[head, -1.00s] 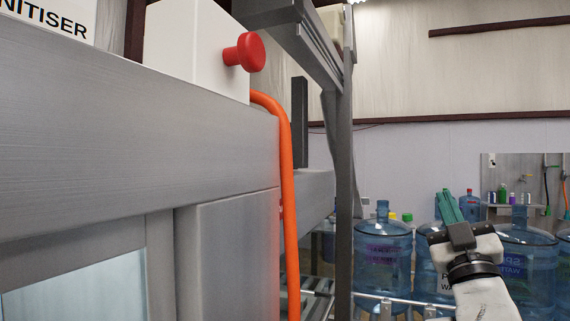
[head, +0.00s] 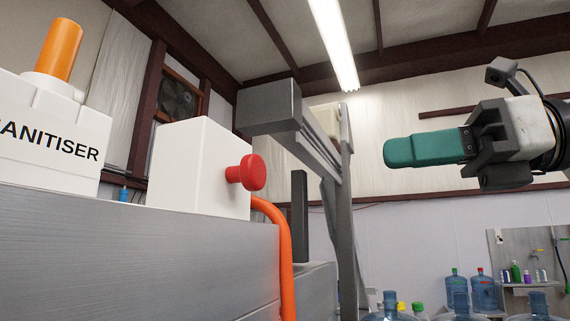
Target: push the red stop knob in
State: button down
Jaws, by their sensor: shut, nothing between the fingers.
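The red stop knob (head: 253,172) sticks out from the right face of a white box (head: 198,168), with its short stem showing between cap and box. The box stands on a grey metal housing (head: 140,245). My gripper (head: 388,152) is at the right of the head view, raised to about the knob's height in the picture. Its teal fingers are shut together with nothing between them and point left towards the knob. A clear gap separates the fingertips from the knob.
An orange hose (head: 285,255) runs down beside the box. A grey metal frame (head: 330,165) with an upright post stands behind, between knob and gripper in the picture. A container labelled sanitiser (head: 50,130) is at left. Blue water jugs (head: 460,310) stand low at right.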

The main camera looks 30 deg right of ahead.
aim_at(260, 172)
dwell(0.3)
jog(key=p+x, duration=0.4)
jog(key=x, duration=0.9)
jog(key=shift+w+a, duration=0.1)
jog(key=shift+w, duration=0.05)
jog(key=shift+w+a+f, duration=0.1)
jog(key=shift+w+a, duration=0.1)
jog(key=shift+w, duration=0.05)
